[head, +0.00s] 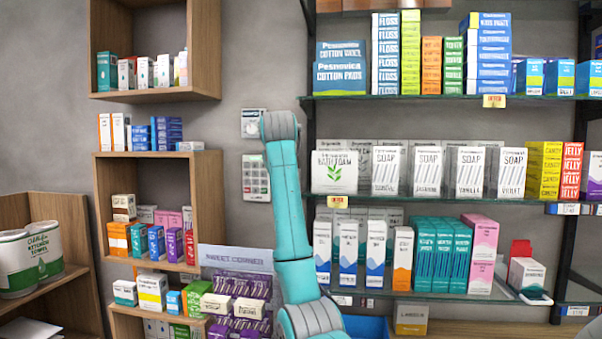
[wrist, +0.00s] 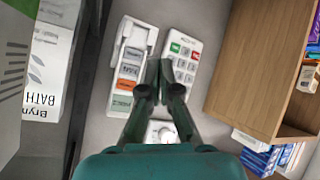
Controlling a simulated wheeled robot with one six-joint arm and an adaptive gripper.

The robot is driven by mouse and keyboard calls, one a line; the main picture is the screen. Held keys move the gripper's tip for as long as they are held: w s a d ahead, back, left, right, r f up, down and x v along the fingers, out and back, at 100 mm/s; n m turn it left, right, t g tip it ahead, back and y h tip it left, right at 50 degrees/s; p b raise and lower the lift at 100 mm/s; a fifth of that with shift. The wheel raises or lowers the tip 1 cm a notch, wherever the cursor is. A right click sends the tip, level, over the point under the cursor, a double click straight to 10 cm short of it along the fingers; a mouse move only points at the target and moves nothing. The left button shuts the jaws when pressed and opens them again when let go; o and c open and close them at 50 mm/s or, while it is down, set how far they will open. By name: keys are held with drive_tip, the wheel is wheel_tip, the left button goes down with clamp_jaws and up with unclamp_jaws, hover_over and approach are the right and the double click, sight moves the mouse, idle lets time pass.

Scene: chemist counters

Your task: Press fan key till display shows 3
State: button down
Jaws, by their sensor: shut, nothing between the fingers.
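A pale keypad (head: 257,178) with rows of small keys is on the grey wall, left of my arm. In the wrist view the keypad (wrist: 185,62) shows red, green and grey keys. Left of it there is a white wall unit (wrist: 122,102) with orange, grey and green labelled patches. A white dial unit (wrist: 160,132) is partly covered by my fingers; it also shows in the head view (head: 251,129). No key can be read as fan, and no display number is legible. My gripper (wrist: 166,66) is shut and empty, its tips over the gap between unit and keypad; contact cannot be told.
Wooden shelf boxes (head: 205,190) with packets stand left of the wall units. Glass shelves (head: 430,198) of cartons are on the right. In the wrist view a wooden box (wrist: 262,65) is close on the right and white cartons (wrist: 50,60) on the left.

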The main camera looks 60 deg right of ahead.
drive_tip(key=shift+s+d, duration=0.1)
drive_tip(key=shift+d, duration=0.1)
drive_tip(key=shift+d, duration=0.1)
drive_tip(key=w+d, duration=0.3)
drive_tip(key=d, duration=0.4)
drive_tip(key=shift+w+d, duration=0.2)
drive_tip(key=shift+d, duration=0.15)
drive_tip(key=shift+d, duration=0.1)
idle(1.4)
drive_tip(key=shift+w+d, duration=0.15)
drive_tip(key=shift+d, duration=0.15)
drive_tip(key=shift+w+d, duration=0.2)
drive_tip(key=shift+d, duration=0.25)
idle(0.8)
drive_tip(key=shift+a, duration=0.1)
idle(0.3)
drive_tip(key=shift+s+a, duration=0.35)
drive_tip(key=shift+a, duration=0.4)
